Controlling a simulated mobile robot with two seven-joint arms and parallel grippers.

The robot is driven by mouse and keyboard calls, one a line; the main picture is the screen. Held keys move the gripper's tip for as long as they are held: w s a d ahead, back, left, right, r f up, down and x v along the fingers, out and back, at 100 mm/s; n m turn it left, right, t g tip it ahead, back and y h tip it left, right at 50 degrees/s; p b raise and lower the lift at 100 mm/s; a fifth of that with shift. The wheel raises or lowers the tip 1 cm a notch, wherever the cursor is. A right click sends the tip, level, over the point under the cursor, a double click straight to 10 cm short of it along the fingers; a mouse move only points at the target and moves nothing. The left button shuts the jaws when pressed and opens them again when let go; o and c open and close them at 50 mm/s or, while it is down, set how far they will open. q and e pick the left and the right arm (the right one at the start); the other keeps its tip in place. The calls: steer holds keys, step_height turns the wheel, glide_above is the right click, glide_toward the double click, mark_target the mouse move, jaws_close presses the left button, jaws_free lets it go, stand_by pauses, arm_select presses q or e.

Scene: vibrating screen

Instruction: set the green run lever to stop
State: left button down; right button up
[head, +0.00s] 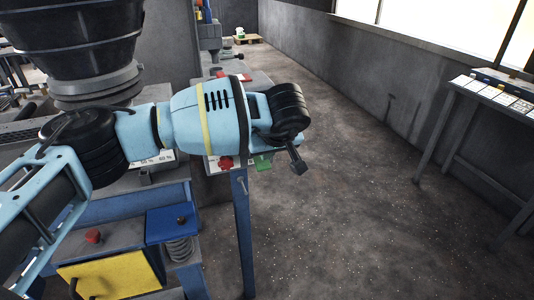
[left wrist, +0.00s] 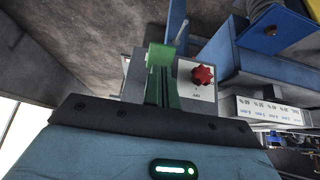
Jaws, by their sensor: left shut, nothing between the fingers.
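The green run lever (head: 263,163) shows in the head view just left of my left gripper's fingertips. In the left wrist view the lever's green end (left wrist: 160,55) stands in front of the grey control box, straight ahead of the gripper. My left gripper (head: 298,167) is shut and empty, beside the lever; whether it touches the lever I cannot tell. A red knob (left wrist: 202,75) sits on the box's white plate, right of the lever in the wrist view; it also shows in the head view (head: 226,163). My arm hides part of the box. The right gripper is out of view.
A blue frame leg (head: 242,230) stands below the box. A blue plate with a spring (head: 180,250) and a yellow panel (head: 110,277) are at lower left. A side table (head: 495,97) stands at the right wall. The floor between is clear.

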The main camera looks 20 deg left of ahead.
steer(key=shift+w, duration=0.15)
